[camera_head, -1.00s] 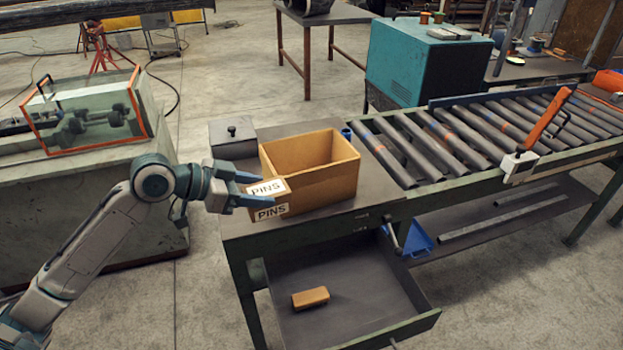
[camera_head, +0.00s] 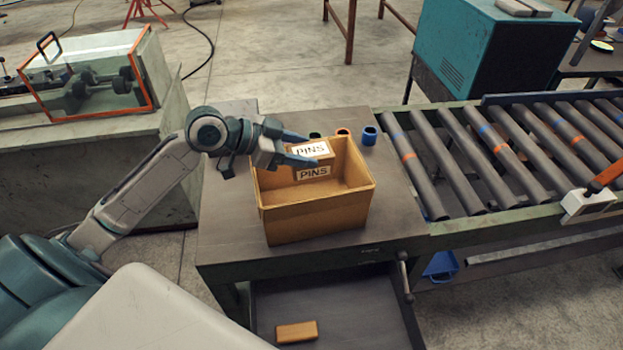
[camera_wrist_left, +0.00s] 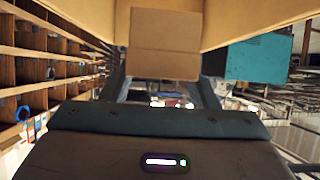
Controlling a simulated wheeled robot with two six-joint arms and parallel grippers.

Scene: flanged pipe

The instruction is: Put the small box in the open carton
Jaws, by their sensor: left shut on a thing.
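The small box (camera_head: 325,157) is brown with white PINS labels. My left gripper (camera_head: 301,150) is shut on it. In the head view the box shows against the far inner side of the open carton (camera_head: 318,222), at the opening; how far down it is I cannot tell. The carton is brown, open at the top, and stands on the grey bench top. In the left wrist view the small box (camera_wrist_left: 165,58) sits between the fingers (camera_wrist_left: 160,92), with brown carton walls (camera_wrist_left: 235,12) around it. My right gripper is not in view.
A roller conveyor (camera_head: 500,150) adjoins the bench at the right. Small black, orange and blue (camera_head: 369,135) cylinders stand behind the carton. An open drawer (camera_head: 345,300) below the bench holds an orange-brown block (camera_head: 296,331). Bare bench top (camera_head: 225,225) lies left of the carton.

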